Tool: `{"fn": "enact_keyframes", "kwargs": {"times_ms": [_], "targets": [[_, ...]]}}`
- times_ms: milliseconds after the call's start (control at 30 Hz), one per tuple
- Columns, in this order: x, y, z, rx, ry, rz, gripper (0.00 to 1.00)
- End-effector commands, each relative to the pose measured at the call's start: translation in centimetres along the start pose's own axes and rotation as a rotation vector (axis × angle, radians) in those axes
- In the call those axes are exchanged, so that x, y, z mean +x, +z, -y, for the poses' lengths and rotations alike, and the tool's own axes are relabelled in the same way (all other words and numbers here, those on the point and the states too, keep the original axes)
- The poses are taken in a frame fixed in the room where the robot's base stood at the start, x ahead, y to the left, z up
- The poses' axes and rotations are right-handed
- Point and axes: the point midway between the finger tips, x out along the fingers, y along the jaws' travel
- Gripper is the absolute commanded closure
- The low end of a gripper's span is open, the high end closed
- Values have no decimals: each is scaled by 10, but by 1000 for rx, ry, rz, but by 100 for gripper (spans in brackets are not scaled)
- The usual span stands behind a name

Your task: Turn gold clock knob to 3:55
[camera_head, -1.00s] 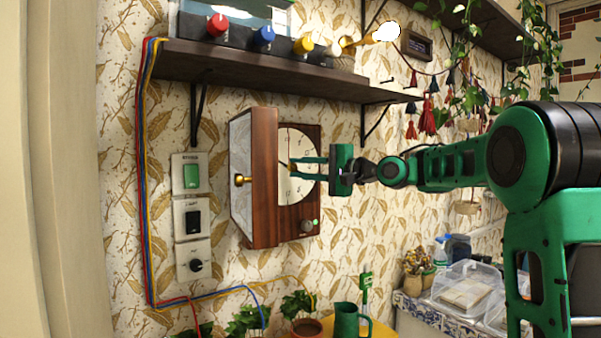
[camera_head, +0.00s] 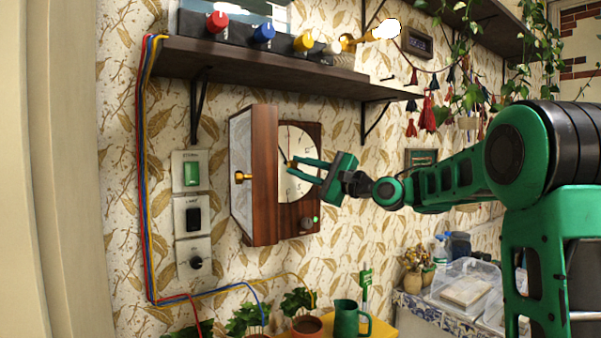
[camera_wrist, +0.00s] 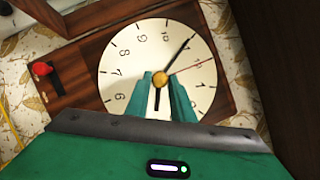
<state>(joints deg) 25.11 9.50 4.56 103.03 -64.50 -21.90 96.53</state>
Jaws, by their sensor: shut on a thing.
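The wooden wall clock (camera_head: 264,175) hangs with its hinged glass front (camera_head: 240,170) swung open. Its white dial (camera_wrist: 128,72) shows rotated in the wrist view. The gold knob (camera_wrist: 160,79) sits at the dial's centre, between the tips of my green gripper (camera_wrist: 160,77), which is shut on it. A long black hand (camera_wrist: 180,54) points up and right in that view. A short black hand (camera_wrist: 157,101) points down, and a thin red hand (camera_wrist: 186,70) points right. In the head view my gripper (camera_head: 291,165) reaches the dial from the right and hides part of it.
A dark shelf (camera_head: 260,72) with coloured knobs runs above the clock. Wall switches (camera_head: 191,214) are at its left. A green mug (camera_head: 346,318) and potted plants stand below. The open clock front stands close on the left of my fingers.

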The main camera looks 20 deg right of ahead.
Motion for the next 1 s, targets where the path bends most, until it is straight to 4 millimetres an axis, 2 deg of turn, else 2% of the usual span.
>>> {"fn": "enact_keyframes", "kwargs": {"times_ms": [33,333,367,400,767,867,1000], "targets": [[-2,-7,-1,3,1,-14,100],[-2,-8,-1,3,2,-15,100],[-2,-8,-1,3,2,-15,71],[-2,-7,-1,3,2,-14,62],[-3,-3,-1,2,1,-5,61],[-12,-4,-1,3,1,-7,61],[-35,-4,0,2,0,-8,61]]}}
